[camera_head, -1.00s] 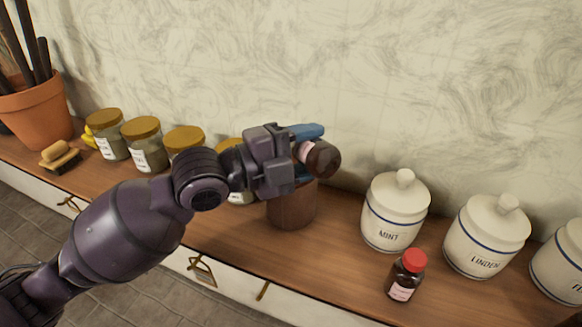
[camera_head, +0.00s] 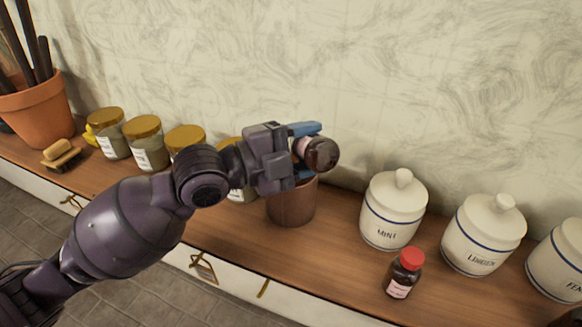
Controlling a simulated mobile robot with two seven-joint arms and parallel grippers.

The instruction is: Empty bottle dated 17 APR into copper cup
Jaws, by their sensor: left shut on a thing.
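My left gripper (camera_head: 302,155) is shut on a dark brown bottle (camera_head: 322,154) and holds it above the copper cup (camera_head: 292,207). The bottle is tilted, with its rounded dark end toward the camera; part of a pale label shows beside the blue fingers. Its mouth and any date are hidden. The cup stands upright on the wooden counter, its rim partly covered by the gripper. A second brown bottle (camera_head: 404,272) with a red cap and pale label stands upright at the front right; its label is too small to read. My right gripper is not in view.
White lidded jars stand at the right, marked MINT (camera_head: 394,210) and LINDEN (camera_head: 484,235), with another at the edge. Several gold-lidded glass jars (camera_head: 147,143), a brush (camera_head: 61,155) and a terracotta pot (camera_head: 37,110) stand left. The wall is close behind.

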